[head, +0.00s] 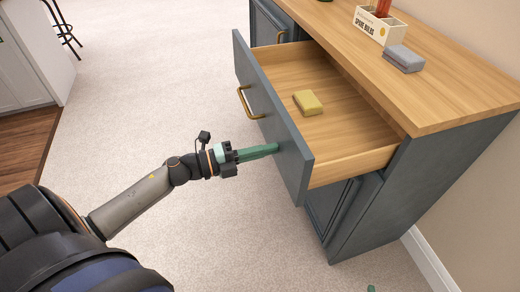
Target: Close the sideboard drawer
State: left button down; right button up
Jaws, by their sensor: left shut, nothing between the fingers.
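The sideboard (440,180) is dark blue-grey with a wooden top and stands at the right. Its drawer (285,135) is pulled well out, with a brass handle (245,103) on the front. A yellow block (307,103) lies on the drawer floor. My left gripper (275,149) is shut and empty. Its green fingertips are at the drawer front, right of and below the handle; I cannot tell whether they touch it. My right gripper is not clearly in view; only a small green tip shows at the bottom edge.
On the sideboard top are a grey block (403,58) and a white box (379,26) with bottles. Cabinet doors lie below the drawer. Carpet (170,90) is clear left of the drawer. A white cabinet (30,60) and a stool (63,28) stand at the far left.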

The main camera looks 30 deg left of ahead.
pick_arm(q)
jog(key=x, duration=0.3)
jog(key=p+x, duration=0.1)
jog(key=x, duration=0.2)
jog(key=shift+r, duration=0.25)
jog(key=x, duration=1.5)
jog(key=shift+w+f+b, duration=0.15)
jog(key=shift+f+b, duration=0.1)
jog(key=shift+b, duration=0.05)
jog(key=shift+x, duration=0.85)
jog(key=shift+w+d, duration=0.1)
jog(key=shift+r, duration=0.25)
pick_arm(e)
jog(key=shift+s+a+f+g, duration=0.1)
jog(key=shift+s+f+g, duration=0.2)
jog(key=shift+s+f, duration=0.5)
pick_arm(q)
jog(key=shift+w+r, duration=0.1)
pick_arm(e)
jog(key=shift+w, duration=0.1)
jog(key=shift+f, duration=0.1)
